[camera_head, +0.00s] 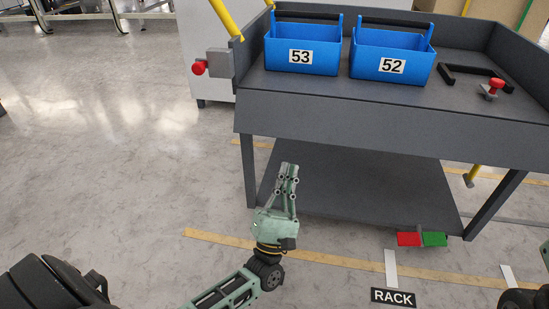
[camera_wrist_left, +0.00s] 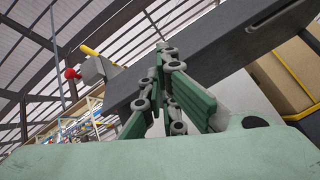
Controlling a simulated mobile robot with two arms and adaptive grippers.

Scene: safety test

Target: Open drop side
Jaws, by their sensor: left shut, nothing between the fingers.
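The drop side (camera_head: 390,127) is the long dark grey front panel of the rack. It hangs down along the front edge of the rack top (camera_head: 300,88), leaving the front of the top open. My left gripper (camera_head: 288,168) is shut and empty, pointing up in front of the rack, below the panel's lower edge in the picture. In the left wrist view, the closed fingers (camera_wrist_left: 165,55) are in front of a dark grey rack part (camera_wrist_left: 220,50). I cannot tell whether they touch it. My right gripper is out of view.
Blue bins 53 (camera_head: 303,70) and 52 (camera_head: 392,68) stand on the top. A lower shelf (camera_head: 350,180) and a red-green block (camera_head: 421,239) are below. Floor at left is clear.

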